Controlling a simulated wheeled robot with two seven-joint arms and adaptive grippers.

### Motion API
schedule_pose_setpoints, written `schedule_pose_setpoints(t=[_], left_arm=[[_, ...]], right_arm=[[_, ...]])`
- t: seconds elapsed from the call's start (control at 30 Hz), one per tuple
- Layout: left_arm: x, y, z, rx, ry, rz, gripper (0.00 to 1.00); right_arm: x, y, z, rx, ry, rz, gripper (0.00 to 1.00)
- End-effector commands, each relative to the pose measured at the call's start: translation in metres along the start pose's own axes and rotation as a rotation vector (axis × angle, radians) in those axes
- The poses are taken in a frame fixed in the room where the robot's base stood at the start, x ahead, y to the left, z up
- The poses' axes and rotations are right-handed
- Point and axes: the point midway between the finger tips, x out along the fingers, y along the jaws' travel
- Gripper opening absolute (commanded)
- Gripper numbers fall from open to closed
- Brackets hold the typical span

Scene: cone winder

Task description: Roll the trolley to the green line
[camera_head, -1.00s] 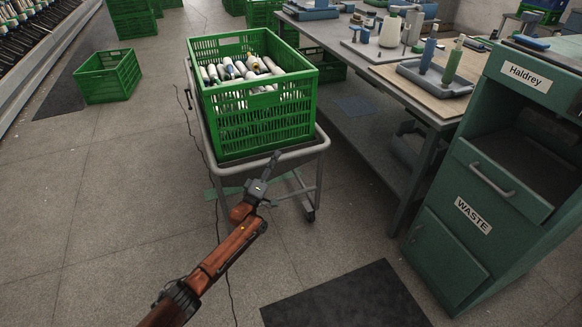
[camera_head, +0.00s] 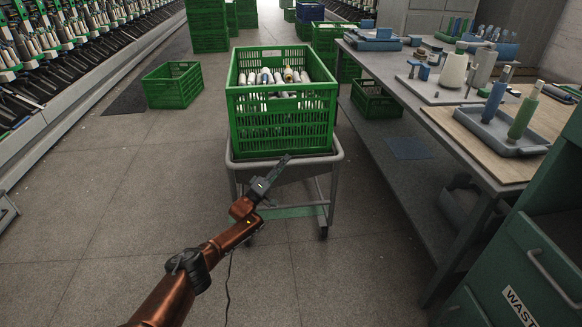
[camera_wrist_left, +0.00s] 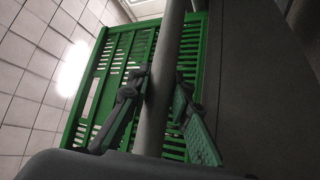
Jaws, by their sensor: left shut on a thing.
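The trolley (camera_head: 318,167) is a grey wheeled frame with a tray top, standing on the floor in the middle of the head view. A green slatted crate (camera_head: 283,125) full of yarn cones sits on it. A green line (camera_head: 292,212) shows on the floor beneath the trolley, partly hidden by its legs and my arm. My left gripper (camera_head: 274,172) is at the trolley's near edge. In the left wrist view its fingers (camera_wrist_left: 160,95) are closed around a grey bar (camera_wrist_left: 167,50) of the trolley, with the crate behind. My right gripper is not in view.
A workbench (camera_head: 398,140) with trays and bobbins runs along the right. A green waste cabinet (camera_head: 490,295) stands at the near right. Another green crate (camera_head: 173,85) lies on the floor at left, near the winder row (camera_head: 60,70). Floor left of the trolley is clear.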

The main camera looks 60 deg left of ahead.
Motion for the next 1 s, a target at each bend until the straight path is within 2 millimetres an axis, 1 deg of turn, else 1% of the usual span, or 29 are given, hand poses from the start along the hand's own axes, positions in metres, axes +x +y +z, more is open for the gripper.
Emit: schedule_pose_setpoints(t=[0.03, 0.13, 0.6, 0.63, 0.9, 1.0], left_arm=[[-0.0019, -0.0049, 0.0004, 0.001, -0.003, -0.007, 0.00], [-0.0026, -0.0065, -0.0026, -0.001, -0.004, -0.006, 0.00], [-0.0019, -0.0073, -0.0028, -0.003, -0.006, -0.005, 0.00], [-0.0019, -0.0073, -0.0028, -0.003, -0.006, -0.005, 0.20], [-0.0010, -0.0057, -0.0036, -0.003, -0.005, -0.002, 0.37], [-0.0008, -0.0052, -0.0041, -0.003, -0.005, -0.001, 0.37]], right_arm=[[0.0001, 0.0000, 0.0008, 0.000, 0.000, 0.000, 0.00], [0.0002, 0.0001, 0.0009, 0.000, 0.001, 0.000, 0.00], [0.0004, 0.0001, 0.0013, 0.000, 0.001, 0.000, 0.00], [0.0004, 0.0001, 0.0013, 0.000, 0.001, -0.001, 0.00], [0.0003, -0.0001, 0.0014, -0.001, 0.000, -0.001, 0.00], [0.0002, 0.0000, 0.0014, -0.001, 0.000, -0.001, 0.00]])
